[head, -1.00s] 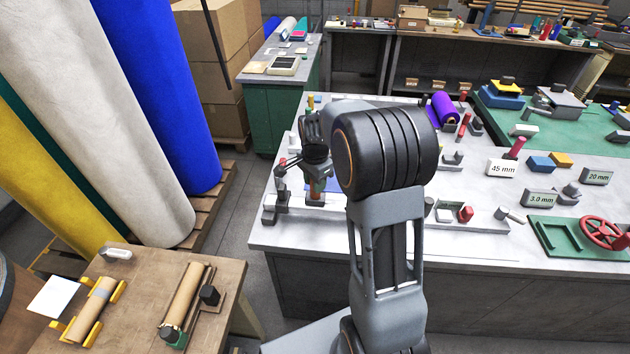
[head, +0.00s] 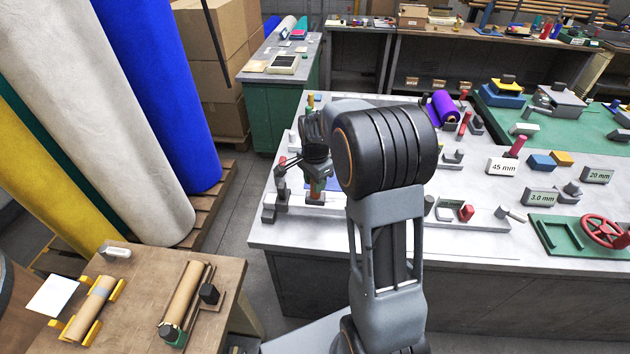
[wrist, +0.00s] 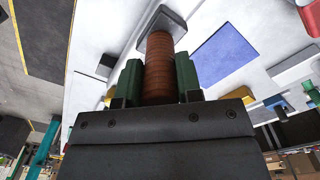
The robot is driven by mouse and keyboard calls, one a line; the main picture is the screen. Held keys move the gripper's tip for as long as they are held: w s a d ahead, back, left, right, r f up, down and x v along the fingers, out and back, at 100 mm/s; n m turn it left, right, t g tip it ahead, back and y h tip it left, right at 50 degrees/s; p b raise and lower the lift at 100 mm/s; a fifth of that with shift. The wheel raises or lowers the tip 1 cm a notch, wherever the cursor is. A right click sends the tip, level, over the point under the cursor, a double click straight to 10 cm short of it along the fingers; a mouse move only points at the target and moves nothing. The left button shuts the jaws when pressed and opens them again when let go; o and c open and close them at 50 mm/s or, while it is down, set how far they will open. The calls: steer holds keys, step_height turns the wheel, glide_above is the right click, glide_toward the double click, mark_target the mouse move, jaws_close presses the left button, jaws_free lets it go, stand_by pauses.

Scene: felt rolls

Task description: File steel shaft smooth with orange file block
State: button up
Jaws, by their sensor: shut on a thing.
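My gripper (wrist: 158,82) has two green fingers closed on a brown-orange, ribbed, rounded piece, which I take to be the orange file block (wrist: 158,62). A grey block lies at its far end in the wrist view. I cannot pick out the steel shaft for certain; my arm hides part of this area.
The grey bench (head: 290,236) holds a purple roll (head: 445,107), a 45 mm sign (head: 502,167) and a red handwheel (head: 600,230) to the right. A blue sheet (wrist: 222,55) lies beside the gripper. Tall felt rolls and a wooden table (head: 222,283) stand at left.

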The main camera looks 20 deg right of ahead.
steer(key=shift+f, duration=0.2)
steer(key=shift+s+d+r, duration=0.1)
steer(key=shift+d, duration=0.05)
steer(key=shift+s+d+r, duration=0.1)
steer(key=shift+s+d, duration=0.35)
steer(key=shift+d, duration=0.35)
steer(key=shift+s+d, duration=0.45)
steer(key=shift+d, duration=0.3)
steer(key=shift+d, duration=0.1)
steer(key=shift+s+d, duration=0.5)
steer(key=shift+d, duration=0.3)
steer(key=shift+s+d, duration=0.45)
steer(key=shift+d, duration=0.35)
steer(key=shift+a, duration=0.1)
steer(key=shift+w+a+f, duration=0.15)
steer(key=shift+w+a, duration=0.3)
steer(key=shift+a, duration=0.35)
steer(key=shift+w+a+f, duration=0.1)
steer(key=shift+w+a, duration=0.35)
steer(key=shift+a, duration=0.35)
